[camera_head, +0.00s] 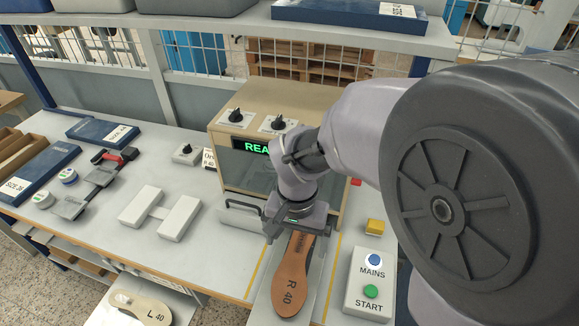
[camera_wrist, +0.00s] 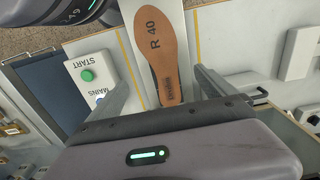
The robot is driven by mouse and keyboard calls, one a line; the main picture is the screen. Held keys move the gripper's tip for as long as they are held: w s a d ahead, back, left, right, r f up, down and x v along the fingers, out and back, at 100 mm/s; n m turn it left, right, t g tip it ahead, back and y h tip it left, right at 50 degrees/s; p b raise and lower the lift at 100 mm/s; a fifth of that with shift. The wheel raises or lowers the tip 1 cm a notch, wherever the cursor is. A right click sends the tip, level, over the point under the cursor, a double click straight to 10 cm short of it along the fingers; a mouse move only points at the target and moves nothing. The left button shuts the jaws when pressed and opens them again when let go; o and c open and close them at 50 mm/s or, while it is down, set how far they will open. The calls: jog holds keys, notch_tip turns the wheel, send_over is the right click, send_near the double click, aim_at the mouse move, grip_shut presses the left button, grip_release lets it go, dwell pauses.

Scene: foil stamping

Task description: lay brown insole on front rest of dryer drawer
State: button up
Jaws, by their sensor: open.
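The brown insole (camera_head: 291,278), marked "R 40", lies lengthwise on a pale grey plate (camera_head: 318,284) in front of the dryer (camera_head: 285,97). The plate looks like the dryer's drawer; its far part is hidden by my arm. My gripper (camera_head: 298,230) is open above the far end of the insole. In the wrist view my gripper (camera_wrist: 160,74) has one finger on each side of the insole (camera_wrist: 158,48), apart from it. The insole looks flat, with its printed side up. I cannot tell how its far end sits.
A box with MAINS and START buttons (camera_head: 369,291) and a yellow block (camera_head: 375,227) stand right of the plate. A pale "L 40" insole (camera_head: 143,308) lies lower left. White blocks (camera_head: 160,213) stand left. A shelf (camera_head: 230,22) crosses above.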

jog(key=b, duration=0.2)
send_over(294, 267)
jog(key=f, duration=0.6)
jog(key=shift+s+d+f, duration=0.1)
jog(key=shift+s+f, duration=0.15)
jog(key=shift+f, duration=0.15)
jog(key=f+b, duration=0.1)
jog(key=f, duration=0.2)
jog(key=f+b, duration=0.1)
jog(key=f, duration=0.1)
jog(key=shift+w+f+b, duration=0.1)
jog(key=shift+w+b, duration=0.2)
jog(key=shift+c, duration=0.2)
jog(key=shift+r, duration=0.2)
jog(key=c, duration=1.6)
